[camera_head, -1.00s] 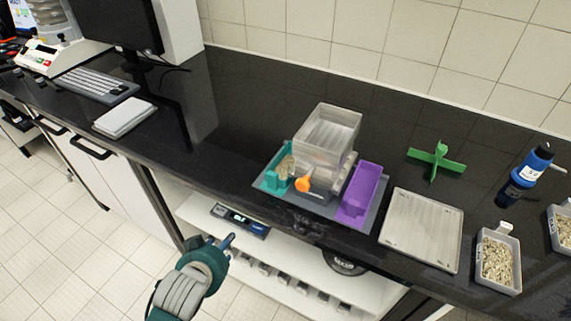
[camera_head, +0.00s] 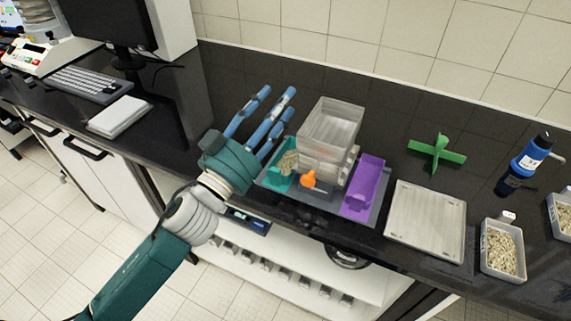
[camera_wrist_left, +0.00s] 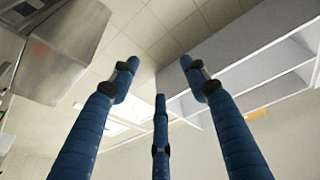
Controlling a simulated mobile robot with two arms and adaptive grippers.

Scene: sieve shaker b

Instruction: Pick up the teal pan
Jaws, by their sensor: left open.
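The teal pan (camera_head: 273,180) sits at the left end of the grey tray on the black counter, holding some grainy material. Part of it is hidden behind my gripper. My left gripper (camera_head: 270,112) is open, with its blue fingers spread above the counter, just left of and above the teal pan. Nothing shows between the fingers. In the left wrist view the three fingers (camera_wrist_left: 160,90) are apart, with the pan out of sight. My right gripper is not in view.
A metal plate (camera_head: 426,220), green cross (camera_head: 437,152), blue bottle (camera_head: 524,165) and grain containers (camera_head: 503,250) stand right. Counter behind is clear.

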